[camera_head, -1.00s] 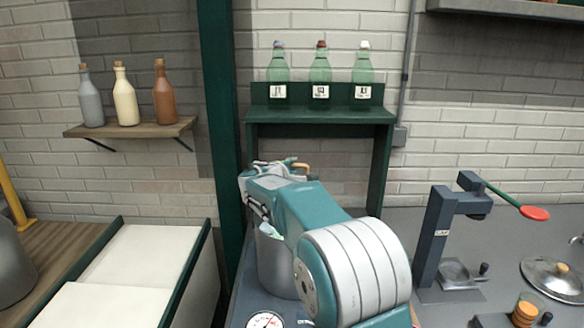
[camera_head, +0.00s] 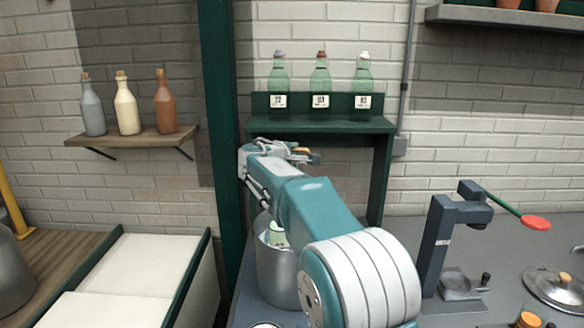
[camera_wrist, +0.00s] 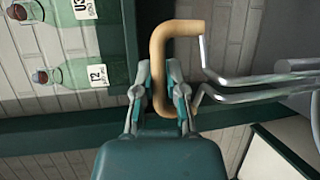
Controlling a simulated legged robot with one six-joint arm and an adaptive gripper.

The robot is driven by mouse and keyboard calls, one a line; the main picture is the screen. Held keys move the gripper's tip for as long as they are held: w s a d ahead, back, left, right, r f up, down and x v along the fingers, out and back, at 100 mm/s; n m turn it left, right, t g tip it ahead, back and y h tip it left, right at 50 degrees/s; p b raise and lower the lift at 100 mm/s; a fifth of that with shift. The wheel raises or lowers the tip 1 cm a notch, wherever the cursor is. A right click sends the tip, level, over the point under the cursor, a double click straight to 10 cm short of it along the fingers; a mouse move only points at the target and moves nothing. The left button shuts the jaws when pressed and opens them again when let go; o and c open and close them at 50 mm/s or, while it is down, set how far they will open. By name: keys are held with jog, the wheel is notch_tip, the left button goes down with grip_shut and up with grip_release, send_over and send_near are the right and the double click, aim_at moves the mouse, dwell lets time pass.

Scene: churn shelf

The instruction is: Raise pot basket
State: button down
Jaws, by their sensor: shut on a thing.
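The metal pot (camera_head: 277,275) stands on the bench below my arm, partly hidden by it. A pale green and white item (camera_head: 274,236) shows in its mouth; I cannot tell if it is inside the basket. In the wrist view, my gripper (camera_wrist: 160,84) is shut on the tan, bent basket handle (camera_wrist: 158,48). Bright metal rods (camera_wrist: 245,88) run from the handle to the right. In the head view, my gripper (camera_head: 300,155) is above the pot, in front of the green stand. The basket's body is mostly hidden.
The green stand (camera_head: 318,125) with several labelled green bottles (camera_head: 320,78) is close behind my gripper. A green post (camera_head: 222,140) rises to the left. A dark press (camera_head: 442,235) with a red-tipped lever and a lid (camera_head: 555,285) are at right.

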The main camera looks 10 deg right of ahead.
jog(key=shift+r, duration=2.25)
jog(key=c, duration=1)
grip_release()
jog(key=shift+d, duration=0.1)
jog(key=shift+o, duration=0.2)
jog(key=shift+f, duration=0.1)
jog(key=shift+s+a, duration=0.15)
jog(key=shift+a, duration=0.05)
jog(key=v, duration=1.1)
jog(key=shift+s, duration=0.2)
jog(key=shift+a, duration=0.15)
